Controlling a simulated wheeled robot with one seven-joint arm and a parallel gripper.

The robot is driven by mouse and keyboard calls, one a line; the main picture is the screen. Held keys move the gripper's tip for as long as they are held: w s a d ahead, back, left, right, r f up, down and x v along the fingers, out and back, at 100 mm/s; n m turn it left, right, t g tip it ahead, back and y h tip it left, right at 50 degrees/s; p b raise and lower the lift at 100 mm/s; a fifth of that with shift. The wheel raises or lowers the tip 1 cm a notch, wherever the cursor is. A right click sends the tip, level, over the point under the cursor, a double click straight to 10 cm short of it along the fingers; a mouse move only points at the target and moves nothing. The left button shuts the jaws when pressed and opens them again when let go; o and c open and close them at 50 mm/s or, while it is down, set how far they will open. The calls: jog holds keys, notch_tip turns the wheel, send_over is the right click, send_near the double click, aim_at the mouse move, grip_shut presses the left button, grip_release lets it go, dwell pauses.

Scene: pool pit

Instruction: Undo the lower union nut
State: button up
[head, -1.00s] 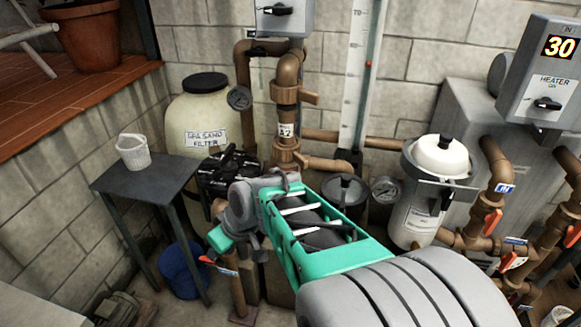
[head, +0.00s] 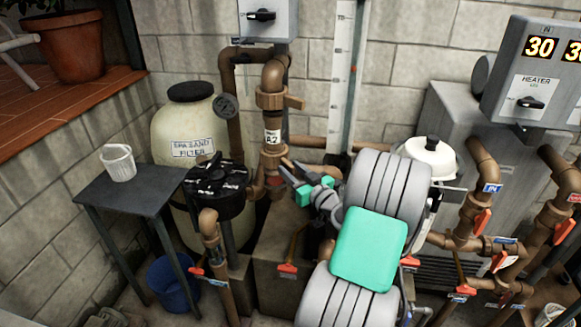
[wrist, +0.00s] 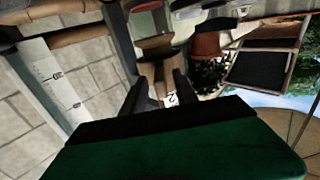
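The lower union nut (head: 271,158) is a brown ring on the upright pipe, just below the white A2 label (head: 272,137). The upper union nut (head: 271,98) sits above that label and has a lug at its right. My gripper (head: 285,169) is at the right of the lower nut, its fingers pointing left toward it. In the wrist view my gripper's two dark fingers (wrist: 160,88) stand apart, with brown pipe and part of the label showing between them. They look empty. I cannot tell whether a fingertip touches the nut.
The black-topped multiport valve (head: 215,185) and the sand filter tank (head: 188,125) stand left of the pipe. A small table (head: 135,190) carries a white basket (head: 118,162). A blue bucket (head: 172,284) is below. A white-lidded canister (head: 428,155) stands at the right, partly behind my arm.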

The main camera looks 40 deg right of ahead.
jog(key=shift+w, duration=0.3)
jog(key=shift+c, duration=0.3)
grip_shut()
dwell(0.9)
